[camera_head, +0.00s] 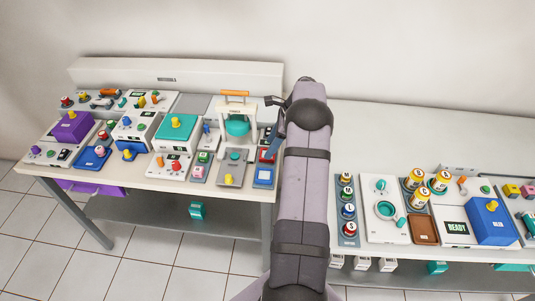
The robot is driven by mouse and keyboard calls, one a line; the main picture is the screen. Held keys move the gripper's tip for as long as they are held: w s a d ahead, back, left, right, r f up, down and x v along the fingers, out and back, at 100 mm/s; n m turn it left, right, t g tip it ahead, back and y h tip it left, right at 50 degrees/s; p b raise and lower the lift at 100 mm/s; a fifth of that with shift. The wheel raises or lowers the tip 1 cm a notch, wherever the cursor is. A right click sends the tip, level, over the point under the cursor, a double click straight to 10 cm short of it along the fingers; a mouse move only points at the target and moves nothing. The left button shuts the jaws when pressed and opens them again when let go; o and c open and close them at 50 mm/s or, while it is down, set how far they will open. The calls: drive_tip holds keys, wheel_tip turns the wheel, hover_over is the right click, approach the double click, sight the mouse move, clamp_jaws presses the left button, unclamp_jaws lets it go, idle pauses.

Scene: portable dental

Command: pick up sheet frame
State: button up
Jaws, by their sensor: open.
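A white upright frame with an orange handle on top and a teal round part inside (238,126) stands near the right end of the left table; it looks like the sheet frame, though I cannot read its label. My gripper (268,128) is just right of this frame, with its fingers spread apart and nothing seen between them. One dark finger is level with the frame's top and the other is lower, near its base. I cannot tell whether either finger touches the frame. My arm hides the area right of the gripper.
The left table holds a purple box (73,126), a teal-topped box (176,130) and a grey plate (234,170) in front of the frame. A blue pad (263,176) lies beside it. The right table carries a blue box (491,222) and yellow-topped cans; its back is clear.

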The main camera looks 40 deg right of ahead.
drive_tip(key=shift+p+x, duration=0.55)
drive_tip(key=shift+x, duration=1.25)
drive_tip(key=c, duration=0.8)
drive_tip(key=shift+r, duration=0.15)
